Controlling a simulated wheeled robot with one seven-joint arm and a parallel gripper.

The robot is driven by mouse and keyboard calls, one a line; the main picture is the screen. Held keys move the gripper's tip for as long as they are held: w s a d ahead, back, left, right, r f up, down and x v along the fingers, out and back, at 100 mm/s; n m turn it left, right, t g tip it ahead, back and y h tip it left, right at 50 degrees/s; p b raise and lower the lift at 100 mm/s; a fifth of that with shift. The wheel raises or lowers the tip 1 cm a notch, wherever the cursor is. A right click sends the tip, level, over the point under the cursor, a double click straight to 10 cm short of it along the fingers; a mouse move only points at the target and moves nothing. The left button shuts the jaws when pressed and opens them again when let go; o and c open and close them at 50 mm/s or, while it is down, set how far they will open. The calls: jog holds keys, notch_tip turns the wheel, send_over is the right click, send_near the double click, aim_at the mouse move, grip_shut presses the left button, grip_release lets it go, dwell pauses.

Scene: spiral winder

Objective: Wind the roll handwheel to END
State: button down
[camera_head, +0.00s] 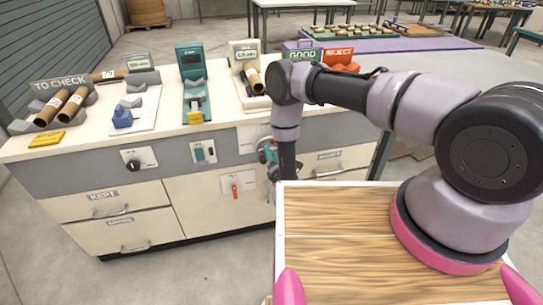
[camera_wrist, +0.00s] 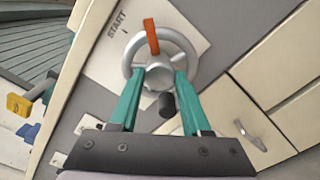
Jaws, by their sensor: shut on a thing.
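The roll handwheel (camera_wrist: 190,57) is a grey metal ring with a central hub, on a pale plate (camera_wrist: 103,68) on the grey bench front. An orange mark (camera_wrist: 151,36) crosses its rim at the top, just right of the printed word START (camera_wrist: 117,24). No END label can be read. A dark knob (camera_wrist: 167,104) sticks out at the wheel's lower side. My gripper (camera_wrist: 157,76) is shut on the handwheel, its teal fingers either side of the hub. In the head view my gripper (camera_head: 268,153) and the wheel are mostly hidden by my arm.
The bench front holds a black dial (camera_head: 133,164), a green switch (camera_head: 199,154) and an orange lever (camera_head: 234,190). A drawer handle (camera_wrist: 249,135) lies right of the wheel. Cardboard tubes (camera_head: 73,106) and several instruments stand on the bench top. The floor before the drawers is clear.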

jog(key=n, duration=2.6)
jog(key=shift+s+a+f, duration=0.1)
jog(key=shift+s+f, duration=0.05)
dwell(1.7)
dwell(0.5)
jog(key=shift+c, duration=2.1)
grip_release()
jog(key=shift+o, duration=0.3)
